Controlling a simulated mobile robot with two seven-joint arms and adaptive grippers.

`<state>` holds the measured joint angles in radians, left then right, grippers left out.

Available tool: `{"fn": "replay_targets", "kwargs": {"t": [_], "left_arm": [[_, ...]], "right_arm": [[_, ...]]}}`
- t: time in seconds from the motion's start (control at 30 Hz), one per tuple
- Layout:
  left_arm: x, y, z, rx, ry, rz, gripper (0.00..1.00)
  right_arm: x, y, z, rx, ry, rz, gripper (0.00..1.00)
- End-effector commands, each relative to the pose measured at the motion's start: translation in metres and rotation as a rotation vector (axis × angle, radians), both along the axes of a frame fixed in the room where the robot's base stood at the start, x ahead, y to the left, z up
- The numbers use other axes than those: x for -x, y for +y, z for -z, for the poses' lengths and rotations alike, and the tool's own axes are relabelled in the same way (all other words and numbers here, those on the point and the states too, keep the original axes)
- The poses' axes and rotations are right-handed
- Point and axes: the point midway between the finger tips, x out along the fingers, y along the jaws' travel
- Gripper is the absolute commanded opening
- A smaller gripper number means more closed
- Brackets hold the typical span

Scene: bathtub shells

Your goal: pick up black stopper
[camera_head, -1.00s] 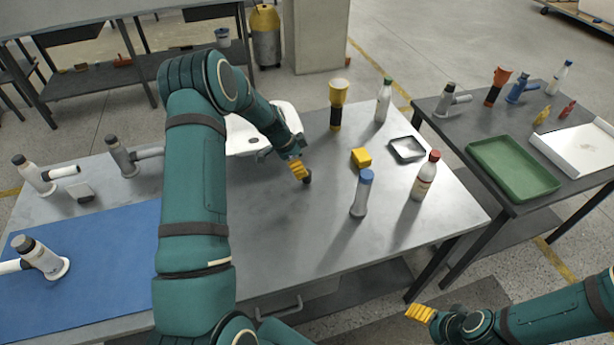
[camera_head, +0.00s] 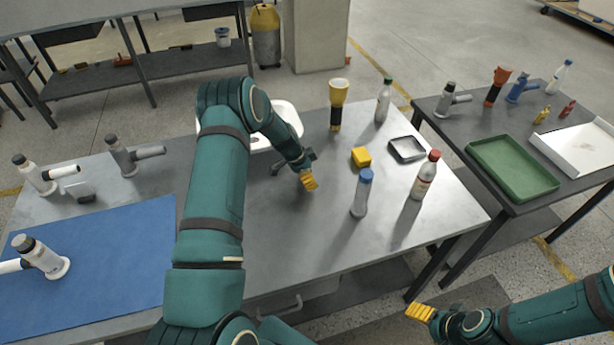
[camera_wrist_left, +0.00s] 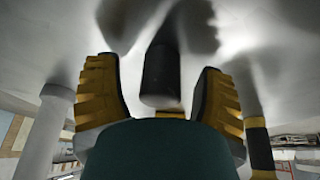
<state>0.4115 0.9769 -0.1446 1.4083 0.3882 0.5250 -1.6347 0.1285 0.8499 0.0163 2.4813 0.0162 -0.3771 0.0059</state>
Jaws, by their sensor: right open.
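The black stopper (camera_wrist_left: 160,75) shows in the left wrist view as a dark cylinder with a paler end. It lies between the two yellow-padded fingers of my left gripper (camera_wrist_left: 160,100), with a gap on each side. The left gripper is open and holds nothing. In the head view my left gripper (camera_head: 308,180) is low over the middle of the grey table, and the stopper is hidden behind it. My right gripper (camera_head: 420,313) is open and empty, off the table's front right corner.
Right of my left gripper stand a yellow block (camera_head: 361,157), a blue-capped bottle (camera_head: 361,196), a red-capped bottle (camera_head: 424,178) and a small black tray (camera_head: 407,150). A yellow torch (camera_head: 337,105) stands behind. A white shell (camera_head: 285,115) is behind my left arm. The front middle is clear.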

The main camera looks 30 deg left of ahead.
Motion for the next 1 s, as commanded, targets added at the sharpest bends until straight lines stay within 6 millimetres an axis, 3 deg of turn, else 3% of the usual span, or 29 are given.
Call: {"fn": "replay_targets", "kwargs": {"t": [0.03,0.17,0.2,0.63,1.0], "left_arm": [[0.0,0.0,0.0,0.0,0.0,0.0,0.53],[0.0,0.0,0.0,0.0,0.0,0.0,0.08],[0.0,0.0,0.0,0.0,0.0,0.0,0.03],[0.0,0.0,-0.004,0.0,0.0,0.0,0.02],[-0.001,0.0,-0.068,0.0,-0.003,0.001,0.02]], "right_arm": [[0.0,0.0,0.0,0.0,0.0,0.0,0.7],[0.0,0.0,0.0,0.0,0.0,0.0,0.7],[0.0,0.0,0.0,0.0,0.0,0.0,0.7],[0.0,0.0,0.0,0.0,0.0,0.0,0.7],[0.0,0.0,-0.002,0.0,0.0,0.0,0.7]]}}
